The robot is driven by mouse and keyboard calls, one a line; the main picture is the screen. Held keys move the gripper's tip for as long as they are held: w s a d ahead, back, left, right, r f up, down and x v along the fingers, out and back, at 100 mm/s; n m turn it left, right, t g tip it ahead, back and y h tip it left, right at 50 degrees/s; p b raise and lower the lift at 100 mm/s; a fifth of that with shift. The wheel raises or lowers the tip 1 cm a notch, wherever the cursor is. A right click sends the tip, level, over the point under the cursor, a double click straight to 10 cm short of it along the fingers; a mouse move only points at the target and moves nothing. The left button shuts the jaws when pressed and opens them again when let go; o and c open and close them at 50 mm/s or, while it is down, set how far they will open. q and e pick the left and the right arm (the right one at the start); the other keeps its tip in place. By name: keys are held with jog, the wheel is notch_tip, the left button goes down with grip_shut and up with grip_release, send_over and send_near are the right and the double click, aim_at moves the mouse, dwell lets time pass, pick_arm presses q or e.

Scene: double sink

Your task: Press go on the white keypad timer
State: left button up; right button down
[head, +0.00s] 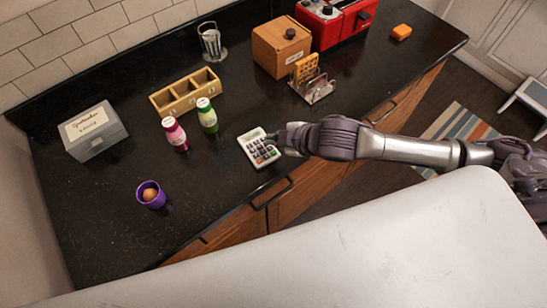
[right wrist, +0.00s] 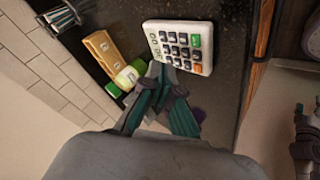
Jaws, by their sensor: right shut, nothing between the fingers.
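The white keypad timer (head: 250,143) lies on the dark counter near its front edge. It has a display, dark keys, a green key and an orange key; key labels are too small to read. In the right wrist view the timer (right wrist: 151,30) is just beyond the fingertips. My right gripper (head: 283,138) is shut and empty, at the timer's right side in the head view. In the right wrist view its fingertips (right wrist: 160,78) appear by the timer's lower edge; I cannot tell if they touch. A gripper-like part of mine, likely my left gripper (right wrist: 304,135), shows at the right edge there.
Pink (head: 174,134) and green (head: 207,117) bottles stand left of the timer, before a wooden compartment box (head: 166,107). A purple cup (head: 146,203) holds a brown round thing. A grey box (head: 94,133) is far left. A toast rack (head: 320,92) stands behind my right arm.

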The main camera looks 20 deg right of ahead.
aim_at(275, 155)
notch_tip(275, 155, down, 4)
jog(key=shift+r+b, duration=0.25)
jog(key=shift+b, duration=0.35)
pick_arm(q)
notch_tip(275, 155, down, 2)
jog(key=shift+f, duration=0.2)
pick_arm(e)
jog(key=shift+f, duration=0.15)
dwell(0.5)
jog(key=shift+f, duration=0.25)
jog(key=shift+f, duration=0.3)
dwell(0.5)
pick_arm(q)
jog(key=shift+r, duration=0.1)
jog(key=shift+r+p, duration=0.9)
jog(key=shift+p, duration=0.05)
pick_arm(e)
jog(key=shift+r, duration=0.75)
